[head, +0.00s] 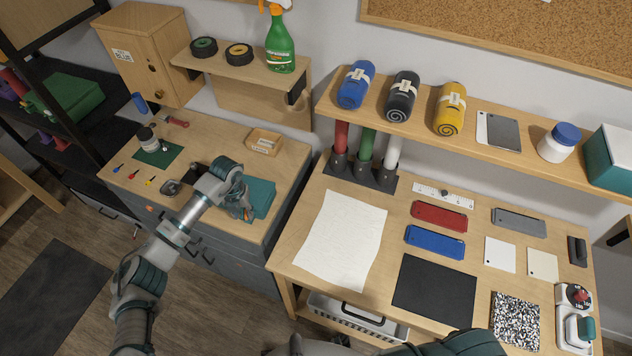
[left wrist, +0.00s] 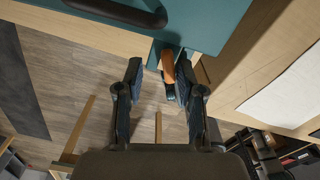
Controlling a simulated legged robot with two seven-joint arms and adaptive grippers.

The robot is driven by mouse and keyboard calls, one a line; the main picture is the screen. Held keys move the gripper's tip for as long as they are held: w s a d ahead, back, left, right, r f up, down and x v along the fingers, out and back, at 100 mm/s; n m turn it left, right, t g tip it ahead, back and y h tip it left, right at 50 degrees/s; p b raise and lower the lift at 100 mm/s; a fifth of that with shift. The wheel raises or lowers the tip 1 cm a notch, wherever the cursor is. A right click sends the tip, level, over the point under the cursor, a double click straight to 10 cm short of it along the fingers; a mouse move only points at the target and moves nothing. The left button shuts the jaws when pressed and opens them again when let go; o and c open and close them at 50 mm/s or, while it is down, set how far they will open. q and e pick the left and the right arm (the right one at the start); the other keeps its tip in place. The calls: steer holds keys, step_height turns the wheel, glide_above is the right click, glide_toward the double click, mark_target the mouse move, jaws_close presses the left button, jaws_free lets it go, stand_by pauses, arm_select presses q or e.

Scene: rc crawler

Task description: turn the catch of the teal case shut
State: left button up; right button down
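The teal case (head: 262,193) lies on the wooden top of the left cabinet, partly hidden by my left gripper (head: 241,207). In the left wrist view the teal case (left wrist: 215,20) fills the top edge, with a black handle at left. Its orange catch (left wrist: 168,66) sits at the case's edge. My left gripper (left wrist: 159,75) is open, with one finger on each side of the catch. The catch is closer to the right-hand finger; I cannot tell whether they touch. My right gripper is out of view.
On the cabinet a green mat (head: 158,153), a jar (head: 148,140) and small tools lie left of my arm. A wooden box (head: 264,141) stands behind the case. The workbench (head: 290,262) stands to the right, across a narrow gap.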

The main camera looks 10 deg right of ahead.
arm_select(q)
steer(key=m, duration=0.4)
steer(key=shift+f+m+b, duration=0.1)
steer(key=shift+m+b, duration=0.2)
steer(key=shift+b, duration=0.05)
step_height(320, 180, up, 17)
steer(key=s+d+f+m+h, duration=0.1)
steer(key=s+d+h, duration=0.15)
steer(key=d, duration=0.25)
steer(key=s+d+f+g+h, duration=0.1)
steer(key=d+h, duration=0.3)
steer(key=d, duration=0.2)
steer(key=s+d+f+m+h, duration=0.1)
steer(key=s+d+h, duration=0.15)
steer(key=d, duration=0.25)
steer(key=s+d+r+n+t+h, duration=0.2)
steer(key=d+r+n+h, duration=0.3)
steer(key=r+h, duration=0.4)
steer(key=shift+s+d+h+b, duration=0.25)
steer(key=shift+s+h+b, duration=0.2)
steer(key=shift+h, duration=0.35)
steer(key=shift+f, duration=0.1)
